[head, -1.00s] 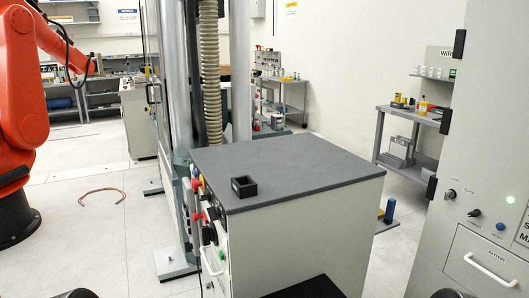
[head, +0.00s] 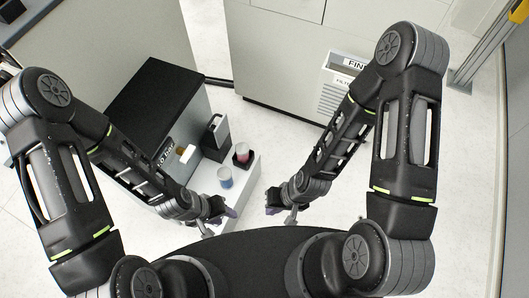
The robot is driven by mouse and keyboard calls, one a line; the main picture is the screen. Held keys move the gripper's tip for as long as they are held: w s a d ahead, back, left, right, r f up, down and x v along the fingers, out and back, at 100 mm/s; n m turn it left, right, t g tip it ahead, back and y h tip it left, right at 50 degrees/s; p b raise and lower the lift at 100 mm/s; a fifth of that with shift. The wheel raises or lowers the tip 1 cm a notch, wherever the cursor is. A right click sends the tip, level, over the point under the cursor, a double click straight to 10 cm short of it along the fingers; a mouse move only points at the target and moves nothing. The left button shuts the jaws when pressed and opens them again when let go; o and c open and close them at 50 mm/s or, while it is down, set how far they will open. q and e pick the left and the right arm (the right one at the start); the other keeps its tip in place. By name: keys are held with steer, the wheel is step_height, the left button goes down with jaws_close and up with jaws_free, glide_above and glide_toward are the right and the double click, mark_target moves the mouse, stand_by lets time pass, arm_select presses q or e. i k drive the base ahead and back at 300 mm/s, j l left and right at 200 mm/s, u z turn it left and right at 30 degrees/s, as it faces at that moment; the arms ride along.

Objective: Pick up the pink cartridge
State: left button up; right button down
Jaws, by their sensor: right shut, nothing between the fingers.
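The pink cartridge (head: 242,151) stands upright in a small black holder (head: 240,161) on a white surface. A blue cartridge (head: 225,177) stands nearer to me on the same surface. My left gripper (head: 207,229) is at the near end of this surface, closer to me than both cartridges and apart from the pink one. Its fingers are too small and partly hidden to tell open from shut. My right gripper (head: 291,218) is shut and empty, to the right of the white surface over the floor.
A black, handled object (head: 214,136) stands just left of the pink cartridge. A black-topped cabinet (head: 155,93) is further left, beside my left forearm. A large grey cabinet (head: 275,60) stands behind. Pale floor (head: 276,140) is clear between my arms.

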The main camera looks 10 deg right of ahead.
mark_target(242, 149)
steer(key=i+l, duration=0.1)
steer(key=l, duration=0.4)
steer(key=i+l, duration=0.15)
steer(key=l, duration=0.35)
steer(key=i+l, duration=0.1)
steer(key=l, duration=0.35)
steer(key=i+l, duration=0.15)
steer(key=l, duration=0.35)
steer(key=u, duration=0.05)
